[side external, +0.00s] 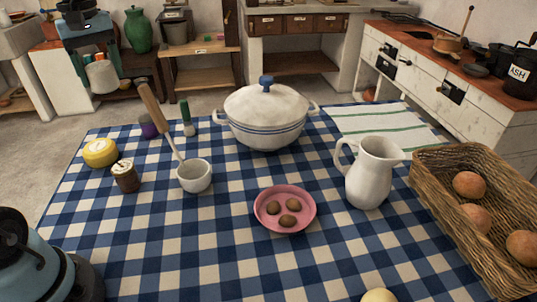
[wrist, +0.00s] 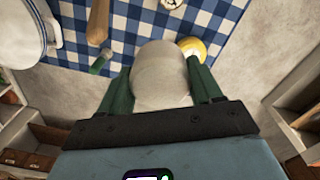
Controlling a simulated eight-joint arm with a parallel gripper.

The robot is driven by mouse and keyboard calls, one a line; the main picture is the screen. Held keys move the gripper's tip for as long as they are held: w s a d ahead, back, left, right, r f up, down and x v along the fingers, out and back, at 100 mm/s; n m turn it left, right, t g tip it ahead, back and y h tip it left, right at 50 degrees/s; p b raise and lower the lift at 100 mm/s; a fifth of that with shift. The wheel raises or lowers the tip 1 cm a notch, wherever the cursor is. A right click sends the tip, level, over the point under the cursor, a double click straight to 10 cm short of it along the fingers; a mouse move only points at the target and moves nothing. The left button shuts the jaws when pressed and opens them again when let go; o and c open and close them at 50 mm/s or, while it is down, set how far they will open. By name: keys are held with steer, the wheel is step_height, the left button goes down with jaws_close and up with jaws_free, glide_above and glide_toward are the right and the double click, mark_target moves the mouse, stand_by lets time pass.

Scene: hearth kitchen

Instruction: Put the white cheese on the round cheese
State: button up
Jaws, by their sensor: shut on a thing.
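The white cheese (wrist: 160,78) is a pale rounded block between the green fingers of my gripper (wrist: 158,70) in the wrist view. In the side view my gripper (side external: 101,72) is at the upper left, shut on the white cheese (side external: 102,78) and holding it in the air. The round cheese (side external: 100,153) is yellow with a pale label on top and lies at the table's left edge. In the wrist view the round cheese (wrist: 194,47) is partly hidden behind the white cheese. The two cheeses are apart in the side view.
A dark jar (side external: 125,176) stands close to the round cheese. A pink plate (side external: 260,222), jug (side external: 372,175) and basket (side external: 440,195) stand beyond.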

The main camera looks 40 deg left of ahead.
step_height(320, 180, down, 7)
glide_above(97, 146)
step_height(97, 146, down, 7)
steer(key=shift+w+r, duration=0.1)
steer(key=shift+f, duration=2.05)
steer(key=o, duration=1.2)
steer(key=shift+f, duration=0.1)
steer(key=shift+c, duration=0.2)
step_height(97, 146, up, 12)
